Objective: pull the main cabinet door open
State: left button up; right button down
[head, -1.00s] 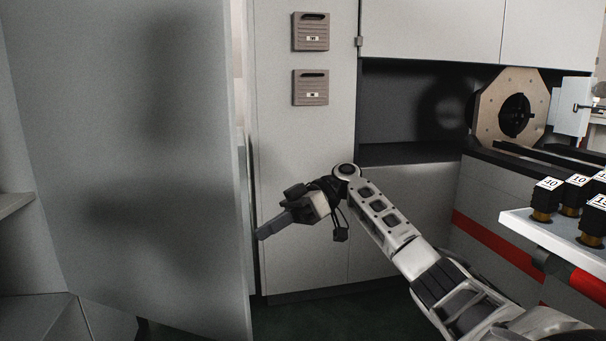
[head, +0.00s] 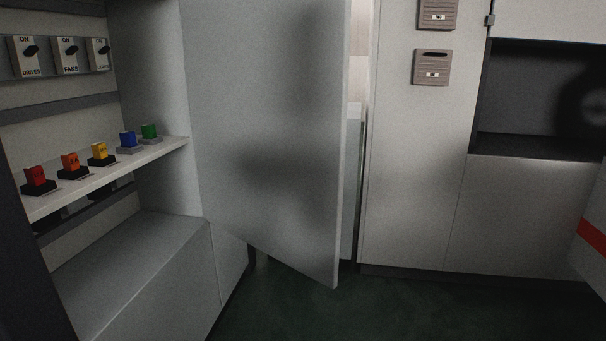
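The main cabinet door (head: 268,130) is a tall grey panel. It stands swung open, with its free edge toward me right of centre and its far side at the cabinet's right wall. The cabinet interior shows at the left, with a white shelf (head: 110,172) holding several coloured blocks, among them a red one (head: 36,178) and a green one (head: 150,131). Neither gripper is in the head view now. I see no handle on the visible face of the door.
A panel with switches (head: 66,57) is on the cabinet's back wall. Right of the door stand a grey cabinet front (head: 415,170) with two vents, the lower one (head: 432,67) included, and a dark recess (head: 535,100). The dark green floor (head: 300,310) in front looks clear.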

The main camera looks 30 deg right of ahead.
aim_at(268, 81)
jog(key=z, duration=0.6)
jog(key=k, duration=0.2)
jog(key=u, duration=1)
jog(key=i, duration=1.25)
jog(key=z, duration=1.1)
